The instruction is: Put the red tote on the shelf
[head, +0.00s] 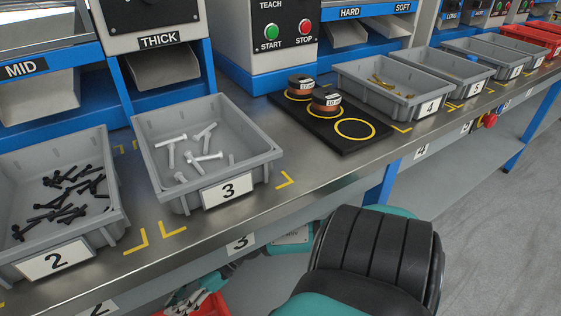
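A red tote (530,39) stands at the far right end of the bench, cut off by the picture's edge. A second red container (208,307) shows below the bench's front edge at the bottom, mostly cut off, with pale pieces in it. I cannot tell which one the task means. The grey shelf (451,156) under the bench is partly visible and its right part is empty. My teal and black arm link fills the lower middle and hides part of the shelf. Neither gripper can be made out.
Grey totes stand along the steel bench (330,185): tote 2 (118,205) with black bolts, tote 3 (268,160) with pale bolts, tote 4 (380,103) with brass-coloured parts, and more beyond. A black mat (312,119) holds two copper coils. Open floor (500,240) lies at right.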

